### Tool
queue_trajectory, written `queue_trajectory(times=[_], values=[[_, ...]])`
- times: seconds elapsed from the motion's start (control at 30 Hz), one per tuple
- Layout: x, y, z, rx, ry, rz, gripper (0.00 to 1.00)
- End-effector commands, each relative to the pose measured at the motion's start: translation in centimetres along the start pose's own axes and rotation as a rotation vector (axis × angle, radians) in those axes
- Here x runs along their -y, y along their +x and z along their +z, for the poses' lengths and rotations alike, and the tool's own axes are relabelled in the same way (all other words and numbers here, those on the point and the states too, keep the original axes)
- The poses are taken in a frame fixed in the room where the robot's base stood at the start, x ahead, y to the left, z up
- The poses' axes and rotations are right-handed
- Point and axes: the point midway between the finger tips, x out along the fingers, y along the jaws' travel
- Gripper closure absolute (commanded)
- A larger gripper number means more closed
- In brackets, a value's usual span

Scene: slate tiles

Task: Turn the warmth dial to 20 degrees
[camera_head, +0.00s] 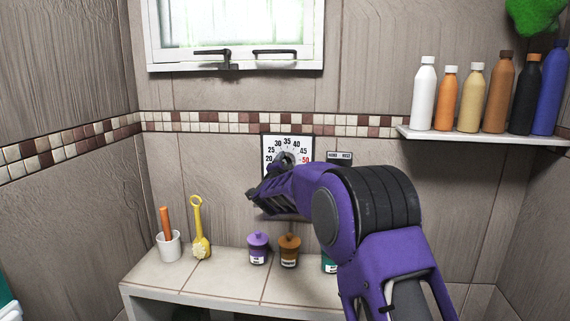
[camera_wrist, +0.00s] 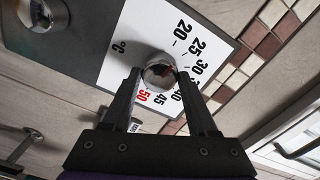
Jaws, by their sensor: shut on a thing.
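The warmth dial's white plate (camera_head: 270,143) hangs on the tiled wall, with black numbers and a red 50. In the wrist view the plate (camera_wrist: 125,45) appears turned, with 20 at the top and the red 50 near the fingers. Its round shiny metal knob (camera_wrist: 159,70) sits between the two fingertips of my gripper (camera_wrist: 158,78). The gripper is shut on the knob. In the head view my gripper (camera_head: 286,162) reaches the plate from the front and covers its lower part. I cannot tell which number the knob points to.
Right of the dial is a small dark labelled plate (camera_head: 340,157). A shelf (camera_head: 470,139) of several bottles is further right. Below, a tiled bench (camera_head: 225,279) holds a cup (camera_head: 169,246), a yellow brush (camera_head: 200,235) and small jars (camera_head: 258,250). A window is above.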

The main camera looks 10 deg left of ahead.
Motion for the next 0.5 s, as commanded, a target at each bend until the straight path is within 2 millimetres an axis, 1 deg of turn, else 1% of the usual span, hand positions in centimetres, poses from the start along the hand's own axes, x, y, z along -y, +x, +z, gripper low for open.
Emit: queue_trajectory(times=[0.2, 0.5], values=[[-0.03, 0.00, 0.00, 0.000, -0.102, 0.000, 0.96], [-0.04, -0.01, 0.03, 0.000, -0.153, 0.000, 0.96]])
